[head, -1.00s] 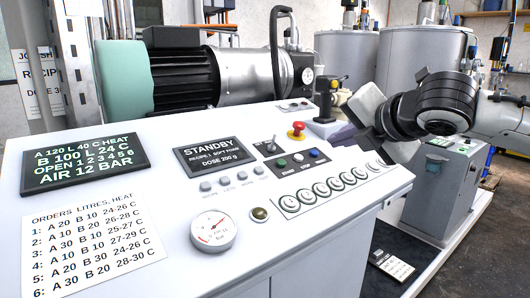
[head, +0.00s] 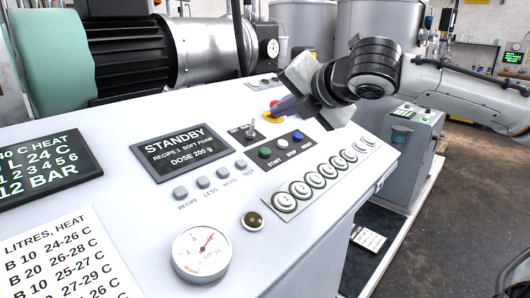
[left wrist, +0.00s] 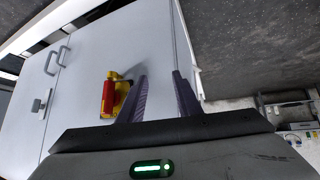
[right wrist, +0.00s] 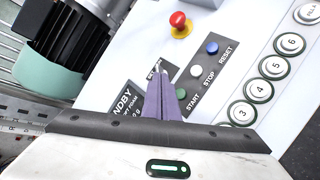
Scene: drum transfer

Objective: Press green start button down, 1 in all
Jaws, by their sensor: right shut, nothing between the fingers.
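The green start button (head: 265,153) sits on the sloped white console (head: 120,215), at the left end of a row with a white and a blue button. It also shows in the right wrist view (right wrist: 181,94), just right of my fingers. My right gripper (head: 276,112) is shut and empty, above the back of the console near the red stop knob, apart from the green button in the head view. Its closed purple fingers also show in the right wrist view (right wrist: 160,76). My left gripper (left wrist: 158,88) is open and empty; the head view does not show it.
A red mushroom knob on a yellow base (right wrist: 180,24) and a toggle switch (head: 250,131) lie close to the start button. Numbered round buttons (head: 318,181) line the front right. A display reads STANDBY (head: 181,151). A red and yellow switch (left wrist: 110,94) shows in the left wrist view.

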